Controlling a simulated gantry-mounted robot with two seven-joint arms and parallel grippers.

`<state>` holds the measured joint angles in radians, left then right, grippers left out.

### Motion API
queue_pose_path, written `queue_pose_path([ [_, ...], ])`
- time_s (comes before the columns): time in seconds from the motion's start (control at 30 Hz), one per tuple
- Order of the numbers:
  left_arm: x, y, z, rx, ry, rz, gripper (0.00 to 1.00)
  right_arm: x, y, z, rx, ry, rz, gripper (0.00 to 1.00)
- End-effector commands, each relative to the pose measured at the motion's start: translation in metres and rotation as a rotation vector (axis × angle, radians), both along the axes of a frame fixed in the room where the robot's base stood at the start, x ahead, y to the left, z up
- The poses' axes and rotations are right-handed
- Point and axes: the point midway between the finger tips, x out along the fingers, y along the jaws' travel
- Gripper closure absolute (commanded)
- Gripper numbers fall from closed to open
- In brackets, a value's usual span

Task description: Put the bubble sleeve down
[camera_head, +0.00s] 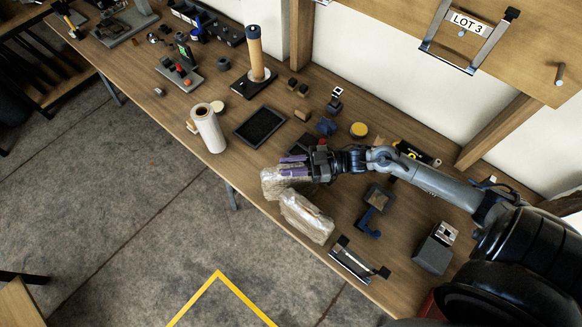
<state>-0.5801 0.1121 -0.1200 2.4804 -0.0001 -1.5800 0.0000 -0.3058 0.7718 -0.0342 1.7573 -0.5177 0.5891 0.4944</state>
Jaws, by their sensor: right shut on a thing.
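A translucent bubble sleeve (283,183) is at the front part of the wooden bench (405,262). My right gripper (290,165), with purple fingers, reaches in from the right and is shut on this sleeve. Whether the sleeve touches the bench top cannot be told. The two look very near each other. My left gripper is not in view.
A white roll (209,128) stands left of the sleeve, with a black tray (260,127) behind. A blue bracket (369,222) and a metal-handled fixture (355,262) lie to the right. The bench's front edge drops to the grey floor (130,185).

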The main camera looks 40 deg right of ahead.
Motion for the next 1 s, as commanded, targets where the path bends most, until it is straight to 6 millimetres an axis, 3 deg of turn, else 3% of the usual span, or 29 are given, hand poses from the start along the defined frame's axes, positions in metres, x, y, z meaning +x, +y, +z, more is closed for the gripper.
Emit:
queue_pose_path([
  [0.13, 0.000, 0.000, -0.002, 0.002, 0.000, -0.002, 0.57, 0.000, 0.000, -0.012, 0.001, -0.001, 0.000, 1.00],
  [0.57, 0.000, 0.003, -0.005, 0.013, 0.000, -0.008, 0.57, 0.000, 0.000, -0.017, 0.000, -0.001, 0.000, 1.00],
  [0.6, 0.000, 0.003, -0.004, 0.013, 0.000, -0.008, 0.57, 0.000, 0.000, -0.015, 0.000, -0.001, 0.000, 0.70],
  [0.73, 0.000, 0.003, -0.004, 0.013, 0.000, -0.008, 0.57, 0.000, 0.000, -0.015, -0.001, -0.001, 0.000, 0.50],
  [1.0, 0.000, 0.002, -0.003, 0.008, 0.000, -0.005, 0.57, 0.000, 0.000, -0.015, -0.001, -0.001, 0.000, 0.50],
])
